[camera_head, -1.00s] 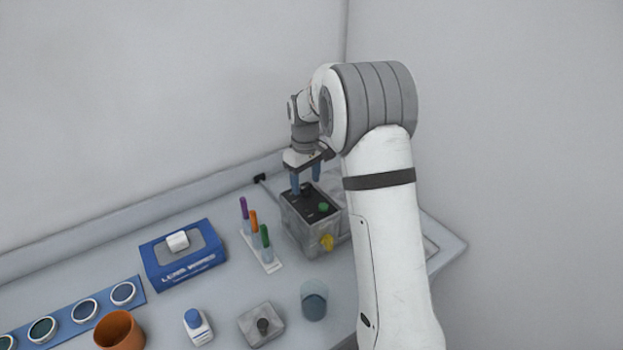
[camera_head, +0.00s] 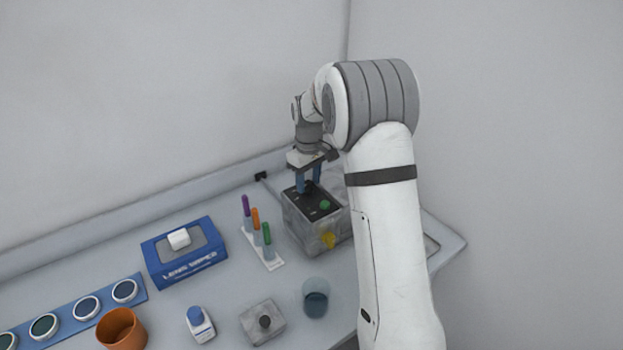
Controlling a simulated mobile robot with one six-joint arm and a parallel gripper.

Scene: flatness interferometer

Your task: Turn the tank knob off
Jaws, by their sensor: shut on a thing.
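The tank (camera_head: 300,233) is a grey box with a dark top panel near the back right of the bench. A green knob (camera_head: 325,205) is on the top panel, and a yellow part (camera_head: 328,241) is on its front. My gripper (camera_head: 309,187) points down over the back of the panel, its blue fingers close together. It is shut on a small dark knob (camera_head: 308,188) there, mostly hidden between the fingers. Which knob is the tank knob cannot be told from labels.
A rack of coloured tubes (camera_head: 271,262) stands just left of the tank. The wall is close behind.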

